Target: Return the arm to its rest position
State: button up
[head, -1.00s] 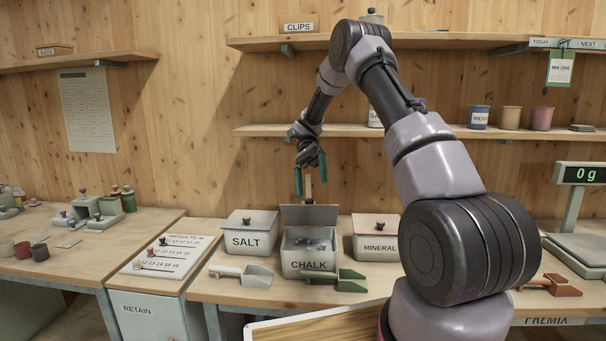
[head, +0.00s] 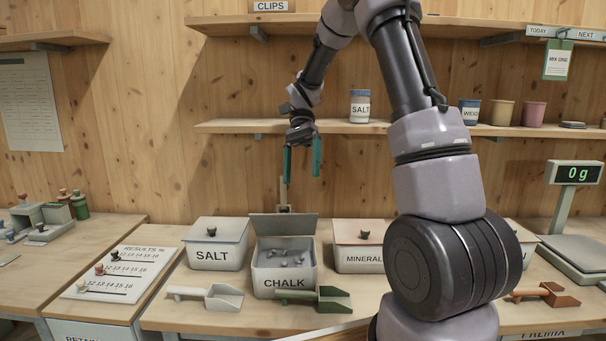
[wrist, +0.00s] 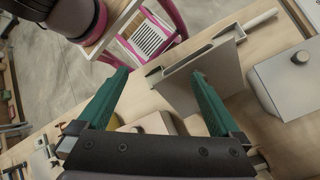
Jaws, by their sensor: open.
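My gripper (head: 302,162) hangs in the air above the chalk bin (head: 280,282), its two green fingers pointing down. The fingers are apart with nothing between them. They also show in the wrist view (wrist: 160,95), spread apart. The chalk bin stands open with its grey lid (head: 284,224) raised at the back, and grey lumps lie inside. My arm bends up from the right and reaches down and left to the gripper. Part of the upper bend is cut off by the top of the head view.
A salt bin (head: 212,256) and a mineral bin (head: 358,258) flank the chalk bin. A white scoop (head: 212,297) and a green scoop (head: 322,298) lie in front. A shelf (head: 230,126) with a salt jar (head: 360,106) and pots is behind. A scale display (head: 575,173) reads 0 g.

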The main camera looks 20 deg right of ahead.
jog(key=s, duration=0.3)
jog(key=shift+a, duration=0.4)
jog(key=s+d+r+n+t, duration=0.4)
jog(key=s+r+n+t, duration=0.2)
jog(key=s+r+t, duration=0.7)
jog(key=shift+s+n+t, duration=0.35)
jog(key=shift+n+t, duration=0.05)
jog(key=shift+t, duration=0.4)
jog(key=shift+d, duration=0.1)
